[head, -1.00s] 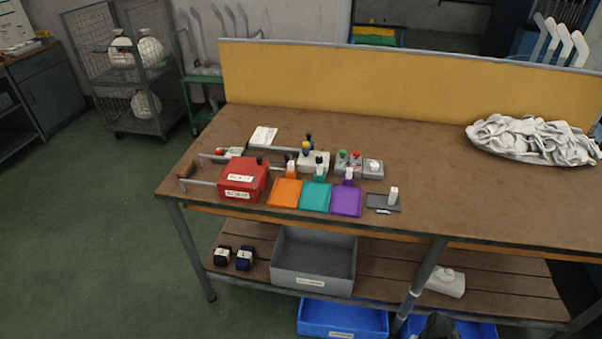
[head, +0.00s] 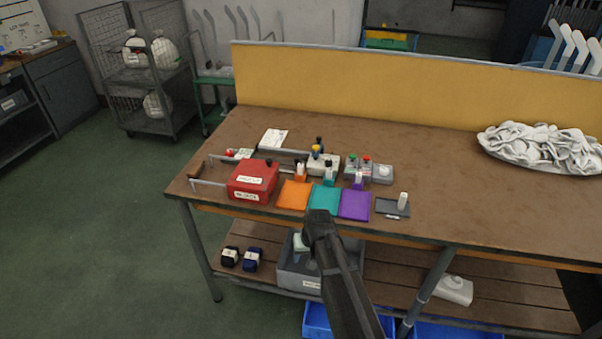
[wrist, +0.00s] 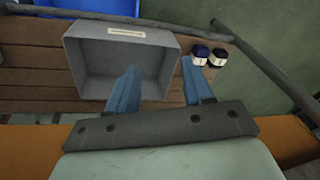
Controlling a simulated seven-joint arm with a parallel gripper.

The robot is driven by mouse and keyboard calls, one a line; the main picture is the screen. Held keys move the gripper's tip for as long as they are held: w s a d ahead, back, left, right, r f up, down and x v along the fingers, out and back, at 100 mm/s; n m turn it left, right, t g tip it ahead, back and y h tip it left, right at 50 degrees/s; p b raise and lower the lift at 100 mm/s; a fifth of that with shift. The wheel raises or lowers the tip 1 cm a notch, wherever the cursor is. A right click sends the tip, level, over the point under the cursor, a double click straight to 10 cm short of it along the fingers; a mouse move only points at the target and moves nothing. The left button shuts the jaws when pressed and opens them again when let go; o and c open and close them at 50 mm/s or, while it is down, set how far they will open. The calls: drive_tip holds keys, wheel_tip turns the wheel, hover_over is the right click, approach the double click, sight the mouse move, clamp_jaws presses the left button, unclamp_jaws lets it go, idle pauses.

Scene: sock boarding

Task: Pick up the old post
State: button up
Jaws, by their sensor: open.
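I cannot tell for sure which thing is the old post. Small upright posts stand on the bench: an orange-based one (head: 300,171), a teal one (head: 329,174), a purple one (head: 358,181) and a white one (head: 403,200) on a dark grey tray (head: 386,208). More knobbed posts stand on a pale block (head: 322,164) behind them. My gripper (wrist: 158,66) is open and empty in the wrist view, its two blue fingers apart over the lower shelf near the grey bin. In the head view its fingers are mostly hidden, below the bench's front edge.
The grey bin (head: 290,278) looks empty in the wrist view. Dark labelled spools (head: 253,259) sit left of it. A red box (head: 251,180) and orange (head: 293,195), teal (head: 323,199) and purple (head: 355,205) pads lie near the bench edge. White cloths (head: 540,145) lie right; the bench's middle right is clear.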

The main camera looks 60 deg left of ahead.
drive_tip(key=s+a+r+n+y, duration=0.1)
drive_tip(key=s+a+r+n, duration=0.1)
drive_tip(key=s+a+r, duration=1.35)
wheel_tip(320, 180, up, 3)
drive_tip(key=s+a+m, duration=0.2)
drive_tip(key=a+m, duration=0.1)
drive_tip(key=w+a+r+m, duration=0.1)
drive_tip(key=w+r+m, duration=0.2)
drive_tip(key=w+a+r+m, duration=0.2)
drive_tip(key=w+r+m, duration=0.1)
drive_tip(key=w, duration=0.1)
drive_tip(key=w+a+r+m+h, duration=0.1)
drive_tip(key=w+a+r+m, duration=0.1)
drive_tip(key=w+r+m, duration=0.1)
drive_tip(key=shift+w+r+m, duration=0.25)
drive_tip(key=shift+r+m, duration=0.05)
drive_tip(key=shift+m, duration=0.1)
drive_tip(key=w+r+m+h, duration=0.1)
drive_tip(key=w+r+m, duration=0.4)
drive_tip(key=w, duration=0.5)
drive_tip(key=m+h, duration=0.1)
drive_tip(key=m, duration=0.6)
hover_over(301, 165)
drive_tip(key=shift+t, duration=0.4)
wheel_tip(301, 165, down, 14)
drive_tip(key=shift+s+r, duration=0.1)
drive_tip(key=shift+r, duration=0.15)
clamp_jaws()
